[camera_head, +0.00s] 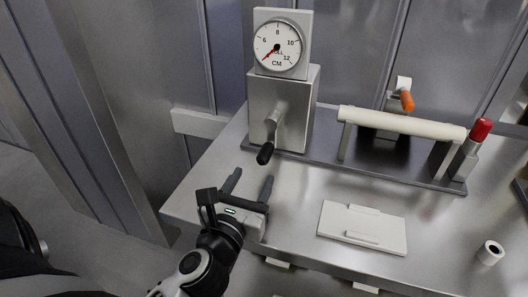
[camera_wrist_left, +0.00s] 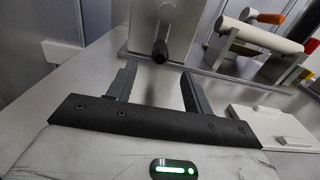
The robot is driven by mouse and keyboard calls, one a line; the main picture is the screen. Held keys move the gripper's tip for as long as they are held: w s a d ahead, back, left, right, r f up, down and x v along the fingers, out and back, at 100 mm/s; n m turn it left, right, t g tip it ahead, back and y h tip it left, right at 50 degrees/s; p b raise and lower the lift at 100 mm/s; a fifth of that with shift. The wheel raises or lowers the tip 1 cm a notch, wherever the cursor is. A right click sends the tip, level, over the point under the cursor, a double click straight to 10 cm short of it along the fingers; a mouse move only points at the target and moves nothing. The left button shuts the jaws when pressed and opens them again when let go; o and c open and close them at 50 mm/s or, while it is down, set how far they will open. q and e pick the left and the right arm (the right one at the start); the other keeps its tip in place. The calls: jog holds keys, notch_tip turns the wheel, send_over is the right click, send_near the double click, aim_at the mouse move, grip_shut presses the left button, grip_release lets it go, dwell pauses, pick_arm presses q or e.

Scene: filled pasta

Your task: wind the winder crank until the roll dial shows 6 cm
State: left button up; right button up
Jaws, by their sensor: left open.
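The winder (camera_head: 282,105) is a grey metal box at the back of the bench. The roll dial (camera_head: 277,47) on top has a white face, and its red needle points to the lower left, below the 6 mark. The winder crank (camera_head: 270,127) hangs down from the front of the box and ends in a black handle (camera_head: 265,154). The handle also shows end-on in the left wrist view (camera_wrist_left: 160,50). My left gripper (camera_head: 252,178) is open and empty, just in front of and below the handle, apart from it. My right gripper is not in view.
A cream roller (camera_head: 402,123) stands on a dark base right of the winder. Behind it is an orange-handled part (camera_head: 407,101); a red-topped post (camera_head: 481,130) is at its right end. A pale plate (camera_head: 362,228) and a small cylinder (camera_head: 490,252) lie on the bench (camera_head: 290,193).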

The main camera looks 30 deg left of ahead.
aim_at(261, 161)
pick_arm(q)
jog(key=p+x, duration=0.1)
jog(key=x, duration=0.5)
jog(key=shift+w+a+r+p, duration=0.1)
jog(key=shift+r+p, duration=0.05)
jog(key=shift+p, duration=0.25)
jog(key=shift+w+a, duration=0.15)
jog(key=shift+w, duration=0.5)
jog(key=shift+w+a, duration=0.1)
jog(key=shift+w, duration=0.3)
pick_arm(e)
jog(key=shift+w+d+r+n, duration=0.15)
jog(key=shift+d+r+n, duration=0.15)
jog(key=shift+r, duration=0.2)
